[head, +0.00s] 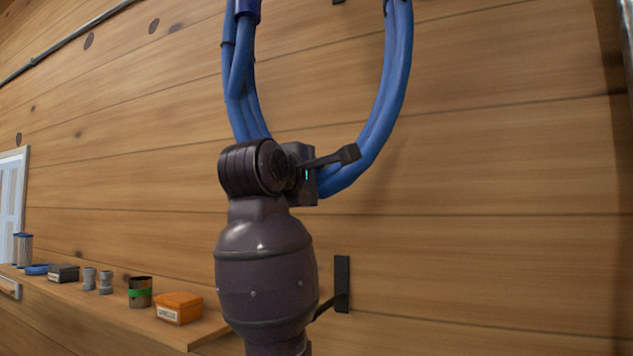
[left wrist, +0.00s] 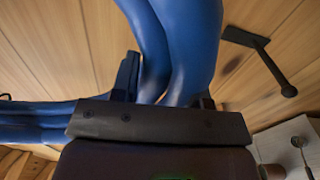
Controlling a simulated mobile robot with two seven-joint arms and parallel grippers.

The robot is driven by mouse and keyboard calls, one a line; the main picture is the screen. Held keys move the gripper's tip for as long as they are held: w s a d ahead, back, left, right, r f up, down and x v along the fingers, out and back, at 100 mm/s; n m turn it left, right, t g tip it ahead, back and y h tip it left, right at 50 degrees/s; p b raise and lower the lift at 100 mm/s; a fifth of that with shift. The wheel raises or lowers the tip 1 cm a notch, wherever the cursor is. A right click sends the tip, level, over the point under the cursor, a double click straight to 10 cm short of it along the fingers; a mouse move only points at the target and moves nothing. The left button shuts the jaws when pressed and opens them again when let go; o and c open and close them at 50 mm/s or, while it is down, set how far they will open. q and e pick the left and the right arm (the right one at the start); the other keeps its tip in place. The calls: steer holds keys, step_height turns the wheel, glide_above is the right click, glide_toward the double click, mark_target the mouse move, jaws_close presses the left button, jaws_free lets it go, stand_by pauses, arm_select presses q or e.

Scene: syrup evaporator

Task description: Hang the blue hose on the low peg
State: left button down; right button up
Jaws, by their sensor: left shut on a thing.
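The blue hose (head: 392,85) is a coil of several strands that runs up out of the top of the head view. My left gripper (head: 326,170) is shut on the bottom of the coil. In the left wrist view, the hose (left wrist: 172,45) passes between the fingers (left wrist: 165,92). A black wall plate with a bar, which looks like the low peg (head: 342,284), is below the gripper; my arm hides part of it. A black peg (left wrist: 262,58) also shows at the right in the left wrist view, apart from the hose. My right gripper is not in view.
A wooden shelf (head: 100,312) runs along the wall at lower left. It carries an orange box (head: 179,307), a can with a green band (head: 140,292) and other small items. The plank wall (head: 500,180) to the right is largely bare. A dark bit (head: 338,2) shows at the top edge.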

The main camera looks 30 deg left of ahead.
arm_select(q)
steer(key=s, duration=0.7)
steer(key=shift+s+d, duration=0.25)
steer(key=shift+s, duration=0.1)
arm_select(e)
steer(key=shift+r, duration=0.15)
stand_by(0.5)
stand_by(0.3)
